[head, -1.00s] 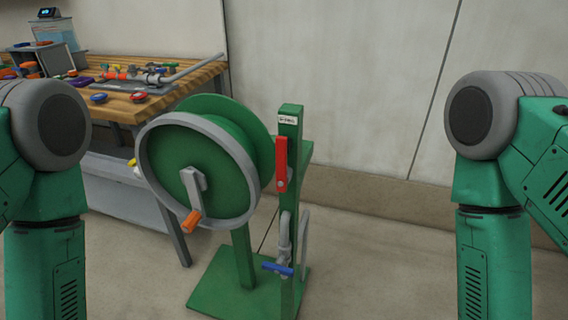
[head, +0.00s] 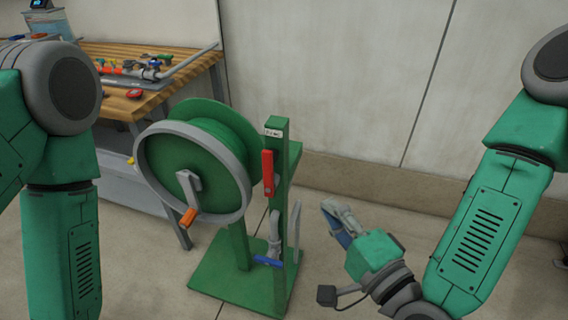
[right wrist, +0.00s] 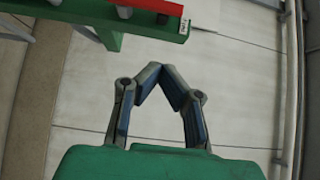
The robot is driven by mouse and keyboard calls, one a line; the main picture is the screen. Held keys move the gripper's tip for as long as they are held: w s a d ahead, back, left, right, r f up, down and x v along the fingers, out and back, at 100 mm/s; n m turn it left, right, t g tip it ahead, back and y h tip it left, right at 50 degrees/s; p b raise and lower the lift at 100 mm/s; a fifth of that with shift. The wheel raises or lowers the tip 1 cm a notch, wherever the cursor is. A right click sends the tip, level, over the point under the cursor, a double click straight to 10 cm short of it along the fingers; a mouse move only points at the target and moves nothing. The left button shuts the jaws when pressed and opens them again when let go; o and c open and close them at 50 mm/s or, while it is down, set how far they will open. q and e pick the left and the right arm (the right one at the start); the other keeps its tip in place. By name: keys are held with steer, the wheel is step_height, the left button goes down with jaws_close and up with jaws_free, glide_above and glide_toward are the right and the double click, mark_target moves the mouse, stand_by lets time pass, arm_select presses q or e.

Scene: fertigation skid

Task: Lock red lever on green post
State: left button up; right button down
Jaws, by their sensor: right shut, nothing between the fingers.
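The red lever (head: 268,173) lies upright along the upper part of the green post (head: 278,215), below a small white label. In the right wrist view the red lever (right wrist: 150,5) and the green post (right wrist: 108,38) show at the top left edge. My right gripper (head: 333,212) is to the right of the post, apart from it, with its fingers toward the upper left. It is shut and empty; its fingertips (right wrist: 160,75) meet in the right wrist view. My left gripper is out of view; only my left arm shows.
A green reel (head: 195,170) with a grey rim and orange crank handle (head: 188,217) stands left of the post. A blue-handled valve (head: 268,260) sits low on the post. A wooden bench (head: 150,100) with fittings is behind.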

mark_target(271, 170)
steer(key=shift+f, duration=0.1)
steer(key=shift+s+a+x, duration=0.2)
steer(key=shift+a+x, duration=0.2)
steer(key=shift+x, duration=1.7)
steer(key=shift+s+a+x, duration=0.2)
steer(key=shift+a+x, duration=0.15)
steer(key=shift+x, duration=1.8)
steer(key=shift+s+a+x, duration=0.2)
steer(key=shift+a+x, duration=0.2)
steer(key=shift+x, duration=1.7)
steer(key=shift+p, duration=0.4)
